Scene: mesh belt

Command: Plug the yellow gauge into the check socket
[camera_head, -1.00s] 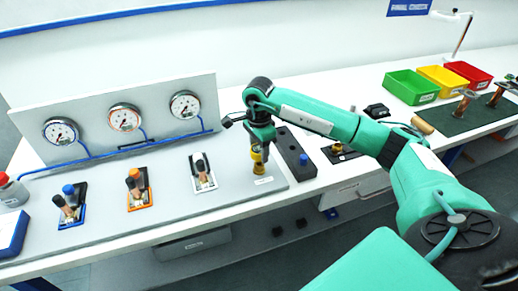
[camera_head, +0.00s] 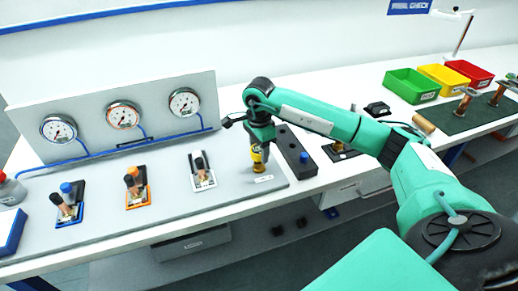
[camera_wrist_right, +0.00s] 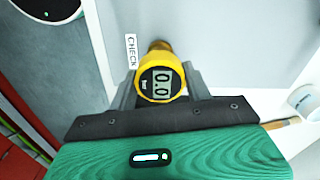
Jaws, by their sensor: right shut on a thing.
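The yellow gauge (camera_head: 257,154) is held in my right gripper (camera_head: 259,142), over the right end of the grey panel in the head view. In the right wrist view, the gauge (camera_wrist_right: 160,82) sits between the fingers, its display facing the camera and reading 0.0. A brass part (camera_wrist_right: 160,45) shows just beyond it, beside a CHECK label (camera_wrist_right: 131,50). In the head view a brass part (camera_head: 258,167) is directly under the gauge at the panel. I cannot tell whether this is the gauge's stem or the check socket, nor how far they are joined. My left gripper is out of view.
A dark block with a blue button (camera_head: 304,157) stands close right of the gripper. Three dial gauges on an upright board (camera_head: 160,118) stand behind. Fittings on blue, orange and white plates (camera_head: 203,183) lie left. Green (camera_head: 410,87), yellow and red bins are at the far right.

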